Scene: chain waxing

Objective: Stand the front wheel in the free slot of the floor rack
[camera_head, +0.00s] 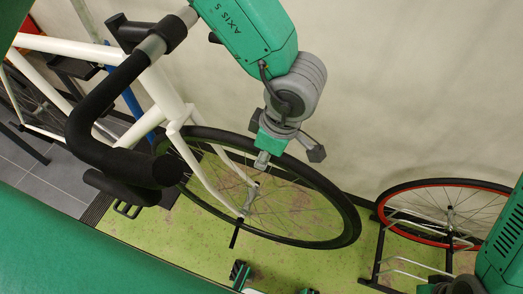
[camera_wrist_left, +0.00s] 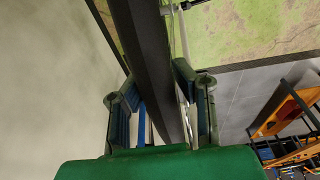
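The front wheel (camera_head: 345,215), with a black tyre, stands at the white bicycle's fork (camera_head: 205,180); its hub is by the fork ends. My left gripper (camera_head: 263,158) reaches down onto the top of the tyre. My right gripper (camera_head: 275,281) shows only as two separated fingertips at the bottom edge, open and empty, below the black axle lever (camera_head: 234,236). The floor rack (camera_head: 378,250) is at the right, partly cut off.
A red-rimmed wheel (camera_head: 385,207) stands in the rack, near the pale wall (camera_head: 420,90). My right arm covers the lower right corner. A blue stand (camera_head: 135,105) is behind the bicycle. Green speckled mat (camera_head: 190,235) lies between bicycle and rack.

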